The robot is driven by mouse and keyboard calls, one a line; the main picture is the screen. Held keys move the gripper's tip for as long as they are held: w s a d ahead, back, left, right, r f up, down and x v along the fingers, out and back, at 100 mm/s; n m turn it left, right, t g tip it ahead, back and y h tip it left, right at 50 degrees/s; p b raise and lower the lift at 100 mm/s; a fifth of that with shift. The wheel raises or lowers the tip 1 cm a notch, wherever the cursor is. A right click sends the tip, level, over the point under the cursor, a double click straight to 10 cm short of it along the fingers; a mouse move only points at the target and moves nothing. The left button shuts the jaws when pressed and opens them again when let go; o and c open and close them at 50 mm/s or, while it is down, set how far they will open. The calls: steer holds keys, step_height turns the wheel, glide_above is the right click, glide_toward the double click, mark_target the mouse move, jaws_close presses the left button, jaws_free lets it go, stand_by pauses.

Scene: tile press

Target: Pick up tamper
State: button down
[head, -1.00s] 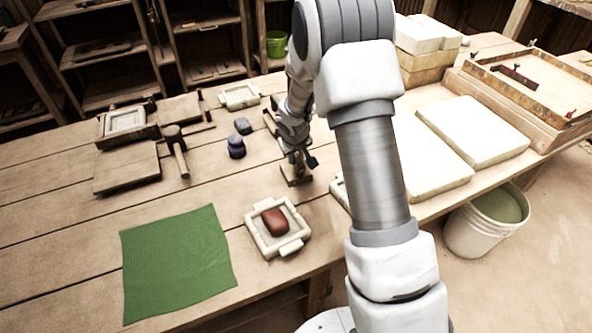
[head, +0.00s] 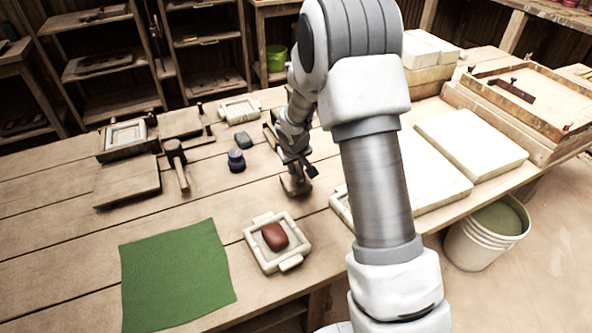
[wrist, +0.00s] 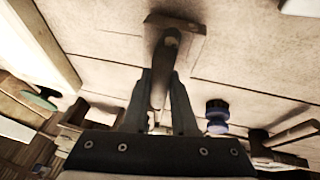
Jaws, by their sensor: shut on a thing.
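The tamper is a wooden block with an upright round handle, seen at the middle of the table in the head view (head: 296,187) and at top centre in the wrist view (wrist: 188,24). My gripper (head: 297,167) is above the block and shut on the handle. In the wrist view my gripper (wrist: 161,82) has one finger on each side of the handle. The block is at or just above the tabletop; I cannot tell whether it touches. Part of the handle is hidden by the fingers.
A pale mould (head: 256,257) with red-brown clay (head: 275,236) stands in front, beside a green cloth (head: 175,275). Blue-grey stamps (head: 236,161), a mallet (head: 175,151) and wooden boards (head: 127,184) lie left. Pale slabs (head: 470,138) fill the right side.

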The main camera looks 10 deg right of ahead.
steer(key=r, duration=0.2)
steer(key=d+r, duration=0.1)
steer(key=shift+s+d+r+p, duration=0.1)
steer(key=shift+s+r+p, duration=0.15)
steer(key=shift+p, duration=0.1)
steer(key=s+d+r+p, duration=0.2)
steer(key=s+d+r, duration=0.3)
steer(key=d, duration=0.3)
steer(key=shift+s+d+r, duration=0.35)
steer(key=shift+r, duration=0.05)
steer(key=c, duration=1.3)
jaws_free()
jaws_close()
steer(key=shift+r+p, duration=0.1)
steer(key=shift+p, duration=0.25)
